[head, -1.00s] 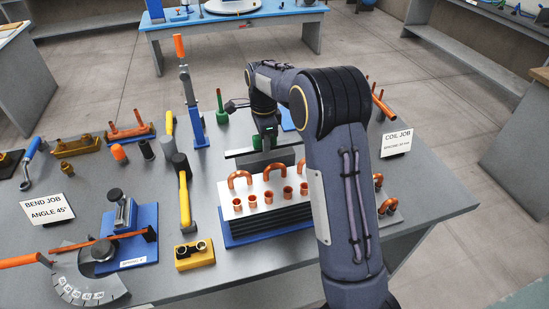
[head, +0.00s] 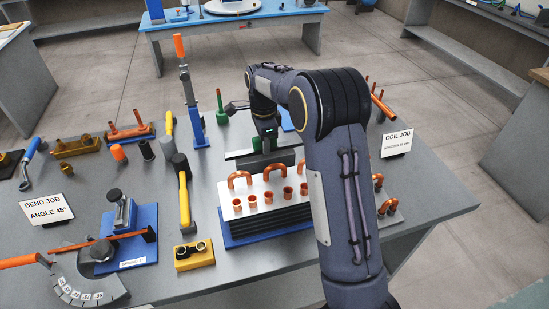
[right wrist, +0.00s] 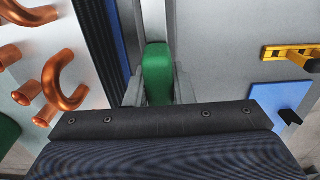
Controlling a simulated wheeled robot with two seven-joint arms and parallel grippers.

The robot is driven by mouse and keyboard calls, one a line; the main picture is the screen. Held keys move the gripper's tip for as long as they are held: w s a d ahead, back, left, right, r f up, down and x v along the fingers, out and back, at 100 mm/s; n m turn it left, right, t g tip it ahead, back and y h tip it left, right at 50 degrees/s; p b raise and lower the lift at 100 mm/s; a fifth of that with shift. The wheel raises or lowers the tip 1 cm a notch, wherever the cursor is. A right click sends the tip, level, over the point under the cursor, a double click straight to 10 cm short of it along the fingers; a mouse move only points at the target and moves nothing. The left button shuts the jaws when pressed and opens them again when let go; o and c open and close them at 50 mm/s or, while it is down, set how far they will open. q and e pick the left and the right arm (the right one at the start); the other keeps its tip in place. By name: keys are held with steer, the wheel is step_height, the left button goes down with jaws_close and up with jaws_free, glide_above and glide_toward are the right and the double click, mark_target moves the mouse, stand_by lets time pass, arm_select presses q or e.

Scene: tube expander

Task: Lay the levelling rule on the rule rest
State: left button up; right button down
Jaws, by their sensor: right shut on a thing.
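The levelling rule (head: 240,155) is a long grey bar with a green grip block (right wrist: 157,72). My right gripper (head: 266,142) is shut on the green block, with its fingers on both sides of it in the right wrist view. In the head view the rule runs left to right just behind the white-topped rack of copper fittings. I cannot tell whether it touches anything below. I cannot identify the rule rest with certainty; part of that area is hidden by my right arm. My left gripper is not in view.
The rack with copper bends (head: 262,208) stands just in front of the rule. A blue upright stand (head: 196,125), a green-based post (head: 221,112) and hammers (head: 184,195) are to the left. The COIL JOB card (head: 397,143) is at right.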

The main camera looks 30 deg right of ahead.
steer(key=shift+f+b, duration=0.3)
steer(key=shift+f, duration=0.35)
stand_by(0.9)
steer(key=c, duration=1.2)
jaws_free()
steer(key=shift+o, duration=0.2)
steer(key=shift+r+p, duration=2.8)
steer(key=shift+r, duration=0.25)
